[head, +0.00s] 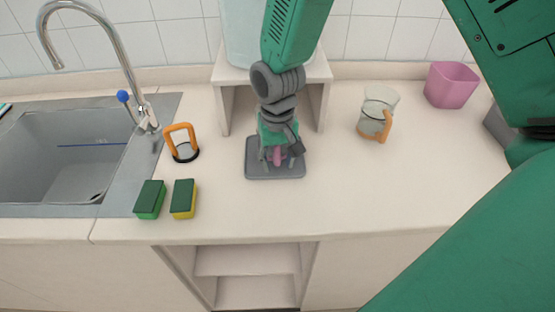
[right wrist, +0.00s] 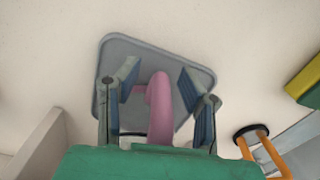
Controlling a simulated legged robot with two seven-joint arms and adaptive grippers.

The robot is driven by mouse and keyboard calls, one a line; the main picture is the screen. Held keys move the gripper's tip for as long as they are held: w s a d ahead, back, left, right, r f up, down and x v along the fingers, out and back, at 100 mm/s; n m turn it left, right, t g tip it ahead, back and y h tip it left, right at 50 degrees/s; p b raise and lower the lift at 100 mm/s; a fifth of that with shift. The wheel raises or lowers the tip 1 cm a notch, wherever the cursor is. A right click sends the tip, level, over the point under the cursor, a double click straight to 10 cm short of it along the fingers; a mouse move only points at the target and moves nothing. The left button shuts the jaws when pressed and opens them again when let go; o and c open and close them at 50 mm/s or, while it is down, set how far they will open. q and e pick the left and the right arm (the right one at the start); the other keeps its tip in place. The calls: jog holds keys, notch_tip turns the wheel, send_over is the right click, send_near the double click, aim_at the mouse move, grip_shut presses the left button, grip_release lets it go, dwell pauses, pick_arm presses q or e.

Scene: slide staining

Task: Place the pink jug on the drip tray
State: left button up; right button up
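The pink jug shows mainly as its pink handle (head: 277,156) over the grey drip tray (head: 257,172); the handle also shows in the right wrist view (right wrist: 160,106). Most of the jug's body is hidden by my right gripper. My right gripper (head: 280,158) is low over the tray. In the right wrist view its fingers (right wrist: 159,84) stand apart on either side of the handle, with a gap visible on each side. The tray (right wrist: 150,48) lies flat on the counter under the jug. My left gripper is not in view.
A jug with an orange handle (head: 378,115) and a pink cup (head: 450,84) stand to the right. An orange-handled item (head: 182,143) and two sponges (head: 150,199) are by the sink (head: 60,150). A white stand (head: 222,100) is behind the tray. The front counter is clear.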

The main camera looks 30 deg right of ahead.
jog(key=shift+a, duration=0.2)
jog(key=shift+a+r, duration=0.15)
jog(key=shift+r, duration=0.25)
jog(key=r, duration=1.1)
jog(key=shift+w+d, duration=0.1)
jog(key=shift+d, duration=0.15)
jog(key=shift+r, duration=0.15)
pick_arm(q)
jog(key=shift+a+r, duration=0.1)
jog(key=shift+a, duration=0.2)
pick_arm(e)
jog(key=shift+a+r, duration=0.1)
jog(key=shift+a, duration=0.1)
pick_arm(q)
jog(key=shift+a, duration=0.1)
pick_arm(e)
jog(key=shift+a, duration=0.1)
